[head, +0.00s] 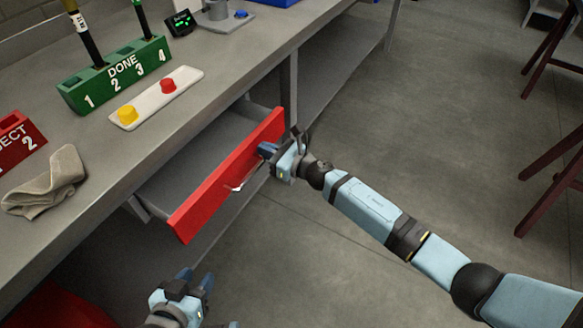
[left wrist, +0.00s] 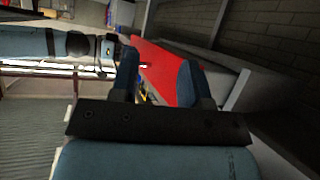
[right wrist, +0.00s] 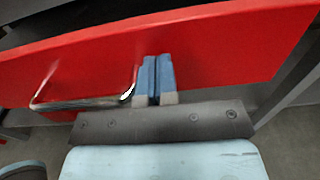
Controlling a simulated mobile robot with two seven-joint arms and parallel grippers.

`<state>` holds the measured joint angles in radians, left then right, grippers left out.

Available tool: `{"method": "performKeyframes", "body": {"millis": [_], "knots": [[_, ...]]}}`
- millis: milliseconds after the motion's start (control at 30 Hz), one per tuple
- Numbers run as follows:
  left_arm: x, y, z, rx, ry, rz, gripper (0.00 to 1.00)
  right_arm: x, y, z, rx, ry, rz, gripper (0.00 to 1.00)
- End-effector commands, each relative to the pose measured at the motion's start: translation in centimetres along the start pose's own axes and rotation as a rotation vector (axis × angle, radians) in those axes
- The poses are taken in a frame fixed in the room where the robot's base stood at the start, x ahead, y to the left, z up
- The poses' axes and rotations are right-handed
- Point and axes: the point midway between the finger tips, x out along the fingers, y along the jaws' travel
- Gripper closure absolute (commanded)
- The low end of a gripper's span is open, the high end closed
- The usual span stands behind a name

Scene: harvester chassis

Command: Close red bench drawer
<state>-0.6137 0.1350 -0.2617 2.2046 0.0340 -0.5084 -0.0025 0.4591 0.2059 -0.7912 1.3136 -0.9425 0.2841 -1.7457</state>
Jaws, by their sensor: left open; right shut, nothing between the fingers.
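The red bench drawer (head: 222,182) is pulled out from under the grey workbench, and its grey inside shows. A silver bar handle (head: 240,180) is on its front. My right gripper (head: 264,150) is shut and empty at the right part of the red front. In the right wrist view its fingertips (right wrist: 154,62) are against or very close to the red front, right of the handle (right wrist: 85,102); contact is unclear. My left gripper (head: 197,280) is open below and in front of the drawer. The left wrist view shows the red front (left wrist: 165,75) beyond its fingers.
On the bench (head: 195,105) stand a green DONE rack (head: 115,75), a white strip with yellow and red buttons (head: 155,98), a red rack (head: 18,140) and a cloth (head: 48,182). Dark red stool legs (head: 550,165) stand at right. The floor between is clear.

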Motion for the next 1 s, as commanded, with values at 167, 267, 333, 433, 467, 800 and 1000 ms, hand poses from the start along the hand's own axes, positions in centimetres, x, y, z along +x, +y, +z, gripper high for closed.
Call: {"method": "performKeyframes", "body": {"millis": [167,267,333,433,467,800,1000], "knots": [[0.7,0.5,0.8,-0.015,0.035,0.023,0.57,5.2,0.1,-0.5,-0.002,-0.003,0.002,1.0],[0.7,0.8,-0.5,-0.019,0.095,0.04,0.57,7.4,0.1,-0.6,-0.001,-0.001,0.001,1.0],[0.7,1.5,-2.9,-0.02,0.191,0.066,0.57,8.7,0.1,-0.5,-0.002,-0.001,0.001,1.0],[0.6,2.2,-4.5,-0.028,0.267,0.089,0.57,10.0,0.0,-0.4,0.0,0.0,0.001,1.0],[0.5,2.3,-4.9,-0.031,0.285,0.095,0.57,10.3,0.1,-0.3,0.0,-0.001,0.001,1.0],[0.1,2.9,-6.5,-0.042,0.349,0.115,0.57,11.5,0.0,0.1,-0.001,-0.001,-0.001,1.0],[0.2,2.9,-6.4,-0.042,0.347,0.115,0.57,11.6,0.0,0.3,-0.001,-0.004,-0.002,1.0]]}}
